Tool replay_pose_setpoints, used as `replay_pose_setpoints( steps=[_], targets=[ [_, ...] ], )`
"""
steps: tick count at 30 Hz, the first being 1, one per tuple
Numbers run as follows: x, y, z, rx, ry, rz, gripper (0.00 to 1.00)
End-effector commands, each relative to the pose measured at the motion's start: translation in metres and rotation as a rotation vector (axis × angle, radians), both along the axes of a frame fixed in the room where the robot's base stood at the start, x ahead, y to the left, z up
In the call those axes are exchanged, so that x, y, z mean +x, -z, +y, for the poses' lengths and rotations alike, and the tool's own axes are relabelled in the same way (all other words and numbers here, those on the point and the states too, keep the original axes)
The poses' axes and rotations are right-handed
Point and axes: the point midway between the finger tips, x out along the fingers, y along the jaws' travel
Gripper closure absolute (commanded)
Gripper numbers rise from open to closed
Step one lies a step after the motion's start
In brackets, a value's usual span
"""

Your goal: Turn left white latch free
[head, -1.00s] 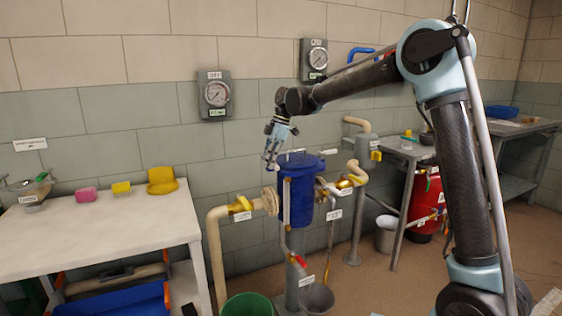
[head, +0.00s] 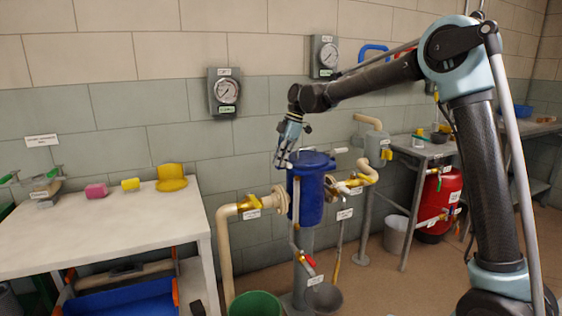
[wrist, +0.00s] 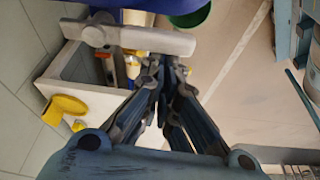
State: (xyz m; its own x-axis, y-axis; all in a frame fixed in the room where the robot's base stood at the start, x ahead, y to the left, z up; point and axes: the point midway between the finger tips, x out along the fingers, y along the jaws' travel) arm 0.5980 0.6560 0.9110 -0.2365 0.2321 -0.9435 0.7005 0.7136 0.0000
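The blue vessel (head: 312,200) with a blue lid stands on a grey post in the middle of the head view. A pale upright strip on its left front, probably the left white latch (head: 296,200), shows there. In the wrist view a white latch bar (wrist: 165,40) with a rounded hub at its left end lies across, just beyond my fingertips. My gripper (head: 279,165) is at the lid's upper left, pointing down. In the wrist view my gripper (wrist: 166,66) has its fingertips together, with nothing clearly between them. Whether they touch the bar, I cannot tell.
Pale pipes with brass fittings (head: 250,204) flank the vessel. A white table (head: 110,225) with sponges and a yellow scoop stands left. Gauges (head: 225,91) hang on the wall behind.

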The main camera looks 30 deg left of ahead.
Motion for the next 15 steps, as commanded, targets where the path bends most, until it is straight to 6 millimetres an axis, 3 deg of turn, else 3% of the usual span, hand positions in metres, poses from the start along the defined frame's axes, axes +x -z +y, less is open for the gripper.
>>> replay_pose_setpoints(
  steps=[8,15],
  targets=[
    [-0.012,0.001,0.017,-0.001,0.006,0.0,1.0],
    [-0.002,-0.042,0.01,0.0,0.009,0.001,1.0]
  ],
)
